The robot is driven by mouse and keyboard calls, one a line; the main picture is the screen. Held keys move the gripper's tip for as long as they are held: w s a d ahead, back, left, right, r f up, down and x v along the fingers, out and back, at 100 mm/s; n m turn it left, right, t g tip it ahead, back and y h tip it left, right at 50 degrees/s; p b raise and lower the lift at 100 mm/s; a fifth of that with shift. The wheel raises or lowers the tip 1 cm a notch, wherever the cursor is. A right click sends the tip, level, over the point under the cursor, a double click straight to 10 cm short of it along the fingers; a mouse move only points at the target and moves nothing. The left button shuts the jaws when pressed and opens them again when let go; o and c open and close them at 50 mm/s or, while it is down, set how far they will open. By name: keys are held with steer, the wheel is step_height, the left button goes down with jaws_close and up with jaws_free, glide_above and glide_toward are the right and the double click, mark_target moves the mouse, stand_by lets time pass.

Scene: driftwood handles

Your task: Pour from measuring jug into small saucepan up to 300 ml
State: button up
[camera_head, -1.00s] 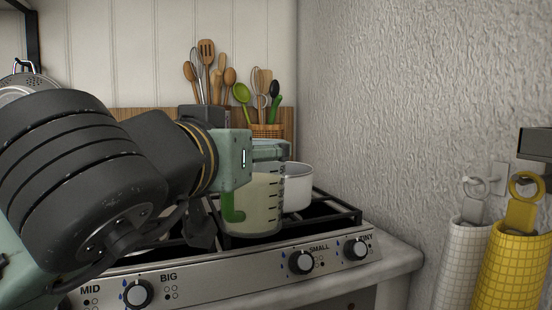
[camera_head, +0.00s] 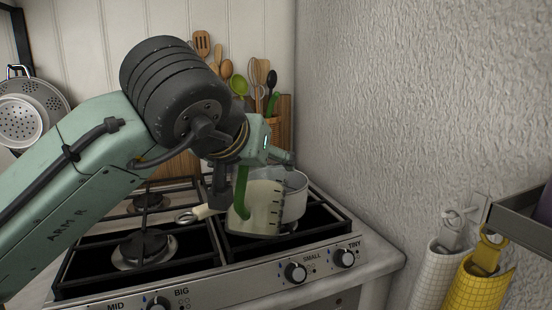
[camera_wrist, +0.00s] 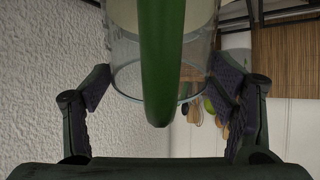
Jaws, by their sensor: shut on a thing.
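The clear measuring jug (camera_head: 262,208) has dark marks, a green handle (camera_head: 241,188) and pale liquid inside. In the head view it is slightly tilted, in front of the small saucepan (camera_head: 296,196). My gripper (camera_head: 277,155) is above the jug's handle side and shut on the jug. In the wrist view the fingers (camera_wrist: 160,92) sit on both sides of the jug (camera_wrist: 125,75), with the green handle (camera_wrist: 160,60) between them. The saucepan is light metal, on the right rear of the stove, with its pale handle (camera_head: 204,211) pointing left. The jug hides part of it, and its contents cannot be seen.
The stove (camera_head: 190,270) has dark grates and front knobs. Utensils in holders (camera_head: 270,100) stand behind. A textured wall (camera_head: 420,110) is close on the right, with hanging towels (camera_head: 470,280). A colander (camera_head: 25,115) hangs at the left.

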steer(key=shift+w+d+r+g+p, duration=0.15)
steer(key=shift+w+r+g+p, duration=0.15)
steer(key=shift+w+r+p, duration=0.3)
steer(key=shift+w+p, duration=0.05)
steer(key=shift+p, duration=0.45)
steer(key=shift+w+d+r+g+y+p, duration=0.25)
steer(key=shift+g+p, duration=0.25)
steer(key=shift+p, duration=0.55)
steer(key=shift+w+r+g+y+p, duration=0.15)
steer(key=shift+w+g+p, duration=0.3)
steer(key=shift+p, duration=0.55)
steer(key=shift+w+d+f+g+y+p, duration=0.15)
steer(key=shift+w+f+g+y+p, duration=0.25)
steer(key=shift+g+p, duration=0.75)
steer(key=shift+w+d+r+g+y, duration=0.2)
steer(key=shift+w+r+g, duration=0.1)
steer(key=shift+w+g, duration=0.2)
steer(key=shift+w+d+r+g+y, duration=0.1)
steer(key=shift+w+r+g+y, duration=0.15)
steer(key=shift+w+g, duration=0.25)
stand_by(2.7)
